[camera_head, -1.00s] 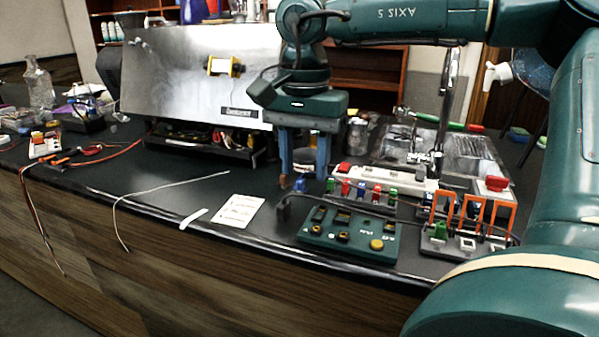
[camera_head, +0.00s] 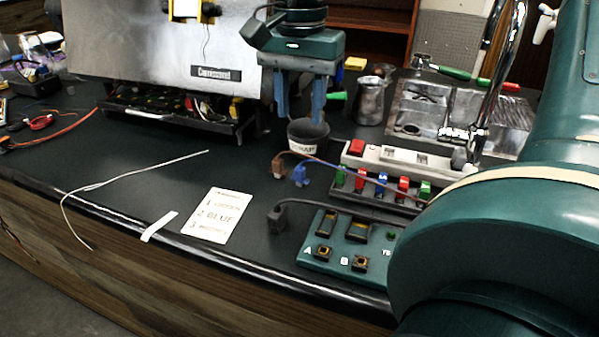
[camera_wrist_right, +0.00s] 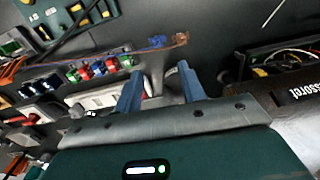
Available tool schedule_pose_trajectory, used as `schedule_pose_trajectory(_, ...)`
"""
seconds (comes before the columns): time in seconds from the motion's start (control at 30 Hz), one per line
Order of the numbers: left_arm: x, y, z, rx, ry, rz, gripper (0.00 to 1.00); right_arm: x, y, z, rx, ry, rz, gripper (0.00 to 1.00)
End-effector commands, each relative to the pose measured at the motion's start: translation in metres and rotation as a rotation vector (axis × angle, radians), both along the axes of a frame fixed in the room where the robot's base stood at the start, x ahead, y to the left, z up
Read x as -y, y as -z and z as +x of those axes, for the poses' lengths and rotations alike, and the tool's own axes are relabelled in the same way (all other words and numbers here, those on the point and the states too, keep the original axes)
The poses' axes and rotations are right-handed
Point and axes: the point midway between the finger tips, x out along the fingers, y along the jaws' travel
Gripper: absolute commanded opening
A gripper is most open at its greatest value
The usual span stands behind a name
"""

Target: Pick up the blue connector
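The blue connector (camera_head: 300,175) lies on the dark counter, left of a row of coloured connectors. A brown connector (camera_head: 280,165) with a thin cable lies close beside it. In the right wrist view the blue connector (camera_wrist_right: 157,41) shows beyond the fingertips, in line with the gap between them. My right gripper (camera_head: 300,112) is open and empty, pointing down, with its fingertips apart from the connector. Its two blue fingers also show spread in the wrist view (camera_wrist_right: 160,75). My left gripper is not in view.
A dark labelled cup (camera_head: 308,136) stands behind the connector, near the right fingers. A green panel (camera_head: 340,245) is in front, with a black cable plug beside it. A printed card (camera_head: 217,215) lies to the left. The counter's left middle is mostly clear.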

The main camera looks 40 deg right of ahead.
Motion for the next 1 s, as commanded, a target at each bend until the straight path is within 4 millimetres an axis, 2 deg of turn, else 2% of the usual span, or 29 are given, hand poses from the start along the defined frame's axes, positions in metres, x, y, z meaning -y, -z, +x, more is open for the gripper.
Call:
schedule_pose_trajectory(0.03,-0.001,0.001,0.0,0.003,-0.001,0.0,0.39,0.0,0.013,-0.001,-0.005,0.0,0.001,0.4)
schedule_pose_trajectory(0.2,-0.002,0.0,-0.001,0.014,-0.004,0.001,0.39,0.0,0.043,-0.001,-0.004,0.0,0.0,0.4)
schedule_pose_trajectory(0.47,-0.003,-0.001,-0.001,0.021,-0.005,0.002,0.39,0.0,0.063,-0.001,-0.003,0.001,0.002,0.4)
schedule_pose_trajectory(0.7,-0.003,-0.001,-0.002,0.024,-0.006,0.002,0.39,-0.002,0.098,-0.005,-0.005,0.001,0.001,0.4)
schedule_pose_trajectory(0.83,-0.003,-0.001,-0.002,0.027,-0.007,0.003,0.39,-0.002,0.108,-0.004,-0.002,0.0,0.0,0.4)
schedule_pose_trajectory(1.0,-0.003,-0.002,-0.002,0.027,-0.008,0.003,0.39,-0.002,0.109,-0.004,0.0,0.001,0.001,0.4)
